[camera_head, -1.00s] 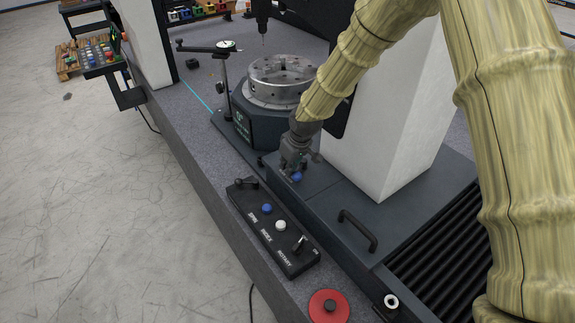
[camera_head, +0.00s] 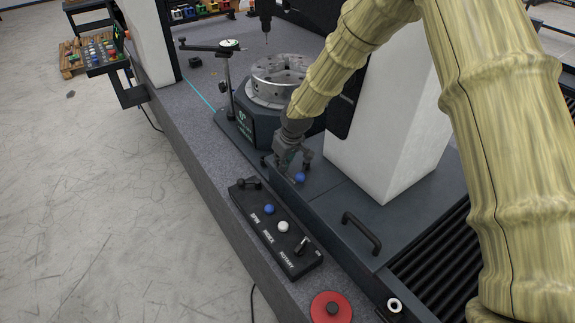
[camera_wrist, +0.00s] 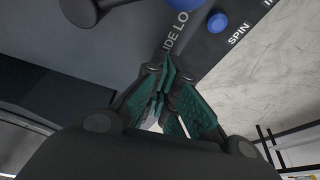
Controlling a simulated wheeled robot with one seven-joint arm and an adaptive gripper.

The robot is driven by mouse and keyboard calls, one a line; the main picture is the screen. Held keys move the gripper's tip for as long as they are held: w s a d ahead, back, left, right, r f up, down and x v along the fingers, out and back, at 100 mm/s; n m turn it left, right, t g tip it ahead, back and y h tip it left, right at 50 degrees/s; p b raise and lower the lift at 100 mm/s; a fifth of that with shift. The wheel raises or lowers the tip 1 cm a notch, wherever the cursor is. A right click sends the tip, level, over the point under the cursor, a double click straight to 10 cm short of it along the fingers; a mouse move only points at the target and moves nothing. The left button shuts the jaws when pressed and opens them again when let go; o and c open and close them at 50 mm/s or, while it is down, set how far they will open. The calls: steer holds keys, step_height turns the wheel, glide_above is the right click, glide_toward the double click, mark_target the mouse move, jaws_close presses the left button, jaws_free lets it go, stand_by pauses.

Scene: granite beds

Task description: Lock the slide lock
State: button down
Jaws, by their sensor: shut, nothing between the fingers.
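The slide lock's blue knob (camera_head: 299,178) sits low at the edge of the dark machine base, just below my gripper. It also shows cut off at the top of the wrist view (camera_wrist: 186,4), beside lettering that partly reads "IDE LO". My gripper (camera_head: 292,163) points down close behind the knob. In the wrist view its green-padded fingers (camera_wrist: 166,78) are together with nothing between them. The fingertips are near the lettering and apart from the blue knob in that view. The lock's bar and its position cannot be made out.
A control box (camera_head: 276,231) with a blue button, a white button and switches lies in front. A red round button (camera_head: 330,308) and a handle (camera_head: 361,234) are nearer. The round chuck (camera_head: 280,78) and a dial indicator (camera_head: 228,45) stand behind. A white column (camera_head: 393,130) rises to the right.

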steer(key=shift+s+r, duration=0.1)
steer(key=shift+r, duration=0.35)
steer(key=b+v, duration=0.2)
steer(key=v, duration=0.7)
steer(key=shift+d, duration=0.25)
steer(key=shift+r, duration=0.1)
